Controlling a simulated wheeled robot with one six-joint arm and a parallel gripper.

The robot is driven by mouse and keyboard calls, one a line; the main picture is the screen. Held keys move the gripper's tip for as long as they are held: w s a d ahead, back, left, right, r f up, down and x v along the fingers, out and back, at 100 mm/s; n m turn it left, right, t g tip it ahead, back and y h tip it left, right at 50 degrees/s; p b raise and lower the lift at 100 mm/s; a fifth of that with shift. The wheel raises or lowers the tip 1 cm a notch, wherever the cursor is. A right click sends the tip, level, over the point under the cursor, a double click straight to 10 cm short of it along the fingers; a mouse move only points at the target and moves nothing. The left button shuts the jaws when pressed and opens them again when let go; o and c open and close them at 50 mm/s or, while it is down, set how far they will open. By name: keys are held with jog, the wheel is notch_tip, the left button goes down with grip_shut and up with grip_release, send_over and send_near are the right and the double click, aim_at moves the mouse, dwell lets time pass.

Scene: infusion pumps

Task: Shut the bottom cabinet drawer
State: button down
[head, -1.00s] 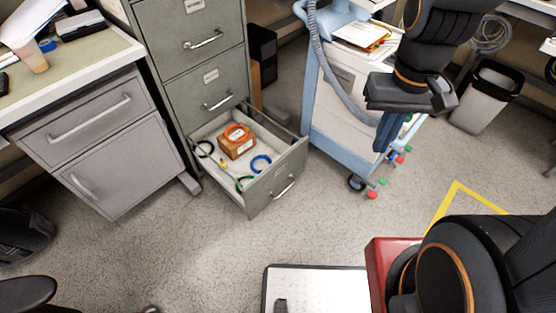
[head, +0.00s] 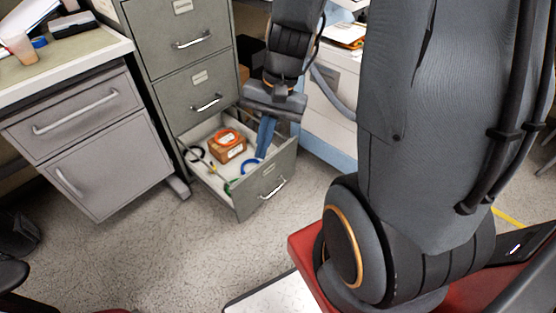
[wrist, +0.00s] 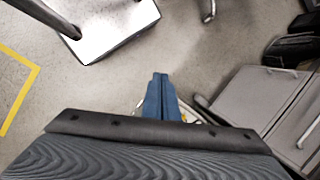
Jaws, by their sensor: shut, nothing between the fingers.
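The bottom cabinet drawer (head: 247,201) is pulled out of the grey filing cabinet (head: 157,76) in the head view. It holds a brown box (head: 227,149) with an orange ring on top, a blue ring and other small coils. My gripper (head: 263,150) has shut blue fingers and points down. In the head view it overlaps the drawer's right side near the blue ring; I cannot tell if it is above or inside the drawer. The wrist view shows the shut fingers (wrist: 158,80), with only a sliver of the drawer behind them.
A grey desk cabinet (head: 107,172) stands left of the filing cabinet. A blue and white cart (head: 325,120) is to the right, partly hidden by my arm. The floor (head: 160,255) in front of the drawer is clear. A white board (head: 275,300) shows at the bottom.

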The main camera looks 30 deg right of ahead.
jog(key=w+d+f+m+t+y+b, duration=0.2)
jog(key=w+d+f+m+b, duration=0.2)
jog(key=w+f+m, duration=0.3)
jog(key=w+d+f+m+t+y+b, duration=0.1)
jog(key=w+d+f+m+t+b, duration=0.3)
jog(key=f, duration=0.6)
jog(key=w+d+f+m+t+h+b, duration=0.15)
jog(key=w+d+f+m+b, duration=0.25)
jog(key=d+f+m, duration=0.4)
jog(key=w+d+f+m+t+h+b, duration=0.1)
jog(key=w+d+f+m+h+b, duration=0.15)
jog(key=d+f+m+b, duration=0.45)
jog(key=n+b, duration=0.1)
jog(key=n, duration=0.1)
send_near(278, 154)
jog(key=shift+y, duration=0.3)
jog(key=w+f, duration=0.1)
jog(key=f, duration=0.2)
jog(key=w+f, duration=0.1)
jog(key=shift+w+a+f, duration=0.15)
jog(key=shift+w+f, duration=0.15)
jog(key=shift+f, duration=0.05)
jog(key=shift+w+a, duration=0.15)
jog(key=shift+w, duration=0.25)
